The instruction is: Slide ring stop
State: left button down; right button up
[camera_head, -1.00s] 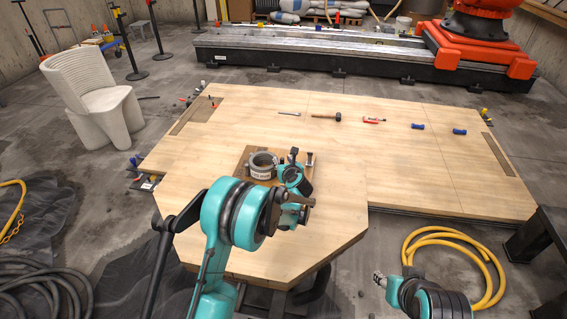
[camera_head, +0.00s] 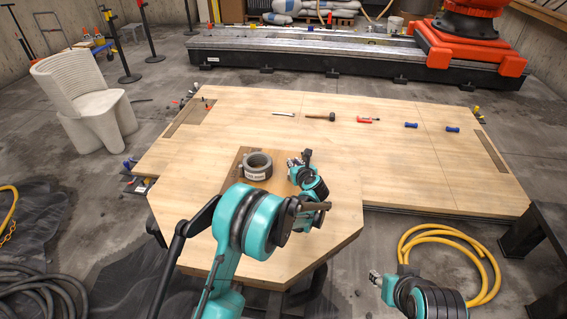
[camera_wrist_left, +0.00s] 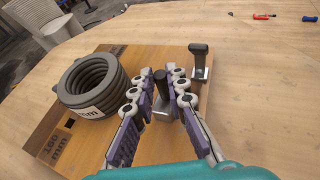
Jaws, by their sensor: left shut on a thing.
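A stack of dark grey rings (camera_head: 257,166) with a white label sits on a wooden board (camera_wrist_left: 55,140) marked "100 mm". The rings also show at the left of the left wrist view (camera_wrist_left: 92,86). My left gripper (camera_head: 299,159) is right of the rings, low over the board. In the left wrist view its purple-padded fingers (camera_wrist_left: 170,76) are shut on a stop with a black upright grip (camera_wrist_left: 160,82) and grey metal foot. A second black-topped stop (camera_wrist_left: 200,64) stands just beyond it. My right gripper (camera_head: 376,278) hangs off the table at lower right; its jaws are too small to read.
The wooden table (camera_head: 270,120) is mostly clear. A hammer (camera_head: 320,116), a red tool (camera_head: 368,119) and blue-handled pieces (camera_head: 411,125) lie along its far side. A yellow hose (camera_head: 450,235) is coiled on the floor at right, and a white chair (camera_head: 82,105) stands at left.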

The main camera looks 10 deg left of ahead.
pick_arm(q)
jog(key=shift+d, duration=0.25)
jog(key=c, duration=1.5)
grip_release()
jog(key=shift+d, duration=0.1)
jog(key=v, duration=1.2)
jog(key=shift+r, duration=0.2)
